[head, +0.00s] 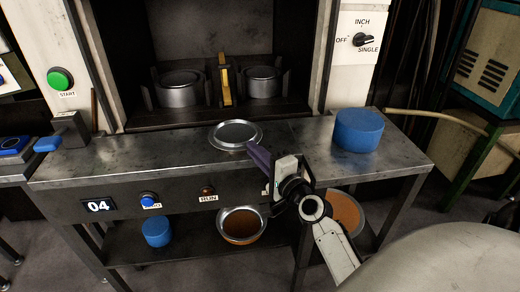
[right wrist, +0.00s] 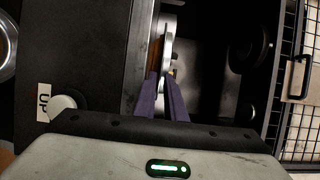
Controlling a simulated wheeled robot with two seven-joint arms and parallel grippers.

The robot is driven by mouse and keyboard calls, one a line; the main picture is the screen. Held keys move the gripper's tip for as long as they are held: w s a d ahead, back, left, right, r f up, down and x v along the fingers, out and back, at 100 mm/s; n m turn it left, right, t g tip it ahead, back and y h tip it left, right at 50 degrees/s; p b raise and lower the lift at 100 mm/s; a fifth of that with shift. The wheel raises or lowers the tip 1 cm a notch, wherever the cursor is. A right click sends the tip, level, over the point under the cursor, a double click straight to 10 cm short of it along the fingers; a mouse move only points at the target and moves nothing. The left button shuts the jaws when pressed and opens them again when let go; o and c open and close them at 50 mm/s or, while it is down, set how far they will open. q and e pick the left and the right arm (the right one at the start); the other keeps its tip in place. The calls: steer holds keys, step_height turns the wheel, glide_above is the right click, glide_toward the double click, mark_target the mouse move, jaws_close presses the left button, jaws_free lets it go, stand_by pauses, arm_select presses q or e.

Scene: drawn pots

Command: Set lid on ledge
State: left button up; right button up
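A round silver lid (head: 236,133) with a pale rim and dark shiny middle is at the front middle of the steel ledge (head: 185,150). My right gripper (head: 252,150) meets its near right edge with purple fingers. In the right wrist view the lid (right wrist: 168,42) shows nearly edge-on, its rim between the tips of the right gripper (right wrist: 163,78). The fingers are close together on it. Whether the lid touches the ledge or hangs just above it, I cannot tell. My left gripper is not in view.
A blue cylinder (head: 358,130) stands on the ledge to the right. Two metal pots (head: 179,88) (head: 263,82) stand in the dark recess behind, with a yellow upright (head: 225,82) between them. A steel-rimmed pan (head: 242,224) and a smaller blue cylinder (head: 157,232) are on the lower shelf.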

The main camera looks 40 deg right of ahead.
steer(key=s+a+b, duration=0.2)
steer(key=s, duration=0.9)
steer(key=s+a+f+n+g+y, duration=0.2)
steer(key=s+a+f+n+g, duration=0.2)
steer(key=s+a+f+n, duration=0.3)
steer(key=s+a+f+n+g+y, duration=0.3)
steer(key=s+a+f+n+g, duration=0.2)
steer(key=a+f+n, duration=1)
step_height(320, 180, down, 5)
steer(key=shift+s+a+f, duration=0.1)
steer(key=shift+s+a, duration=0.1)
steer(key=shift+s, duration=0.75)
